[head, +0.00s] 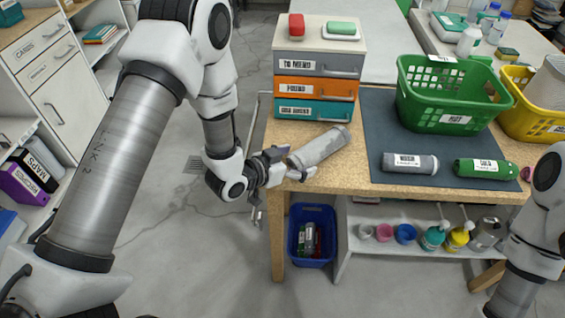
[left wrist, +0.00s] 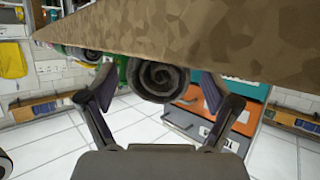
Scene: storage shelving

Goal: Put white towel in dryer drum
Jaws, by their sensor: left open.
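I see no plainly white towel and no dryer drum in either view.
A blue bin (head: 312,258) stands below. Floor at left is clear.

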